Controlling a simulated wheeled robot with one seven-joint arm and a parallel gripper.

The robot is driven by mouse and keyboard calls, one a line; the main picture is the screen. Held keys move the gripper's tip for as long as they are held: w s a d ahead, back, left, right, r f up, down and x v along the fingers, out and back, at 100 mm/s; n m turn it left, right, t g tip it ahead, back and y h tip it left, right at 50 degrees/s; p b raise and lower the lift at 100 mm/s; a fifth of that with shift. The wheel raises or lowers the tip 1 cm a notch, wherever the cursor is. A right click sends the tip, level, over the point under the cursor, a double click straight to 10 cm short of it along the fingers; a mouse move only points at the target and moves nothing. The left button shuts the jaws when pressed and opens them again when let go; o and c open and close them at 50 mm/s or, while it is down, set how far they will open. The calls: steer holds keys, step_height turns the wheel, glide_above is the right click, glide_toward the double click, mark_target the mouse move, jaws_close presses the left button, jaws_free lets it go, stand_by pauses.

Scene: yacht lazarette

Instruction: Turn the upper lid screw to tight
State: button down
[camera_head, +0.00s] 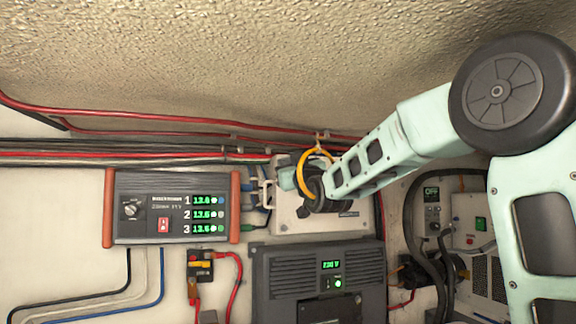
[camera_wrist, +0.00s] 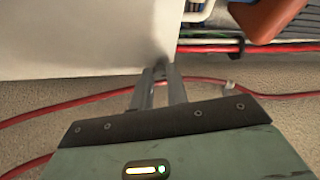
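The white box with the lid (camera_head: 349,222) is on the wall in the middle of the head view. Its pale lid face (camera_wrist: 75,40) fills the upper left of the wrist view. My gripper (camera_wrist: 160,72) has its two grey fingertips close together at the lid's edge. A small dark-grey piece shows between the tips; it may be the upper lid screw, but it is too small and shaded to be sure. In the head view my wrist and forearm cover the box's upper part, so the screw and fingertips are hidden there. The screw's angle cannot be read.
A battery monitor (camera_head: 150,205) with red-brown end caps is left of the box. A dark unit with a green display (camera_head: 285,283) sits just below it. Red cables (camera_head: 130,113) run above. Grey panels and a thick black hose (camera_head: 412,195) are at right.

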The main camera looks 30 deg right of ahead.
steer(key=shift+b, duration=0.3)
steer(key=m+g+h+b, duration=0.1)
steer(key=m+g+h, duration=0.1)
steer(key=m, duration=0.6)
steer(key=a+m+g+h, duration=0.1)
steer(key=m+g+h, duration=0.1)
steer(key=m, duration=0.6)
steer(key=r+m+g+h+b, duration=0.1)
steer(key=m+g+h, duration=0.1)
steer(key=m+h, duration=0.2)
steer(key=shift+w+a+m+g+b, duration=0.15)
steer(key=shift+m+g+b, duration=0.2)
steer(key=shift+m, duration=1.55)
steer(key=shift+f, duration=0.1)
steer(key=c, duration=1.4)
jaws_free()
steer(key=shift+o, duration=0.2)
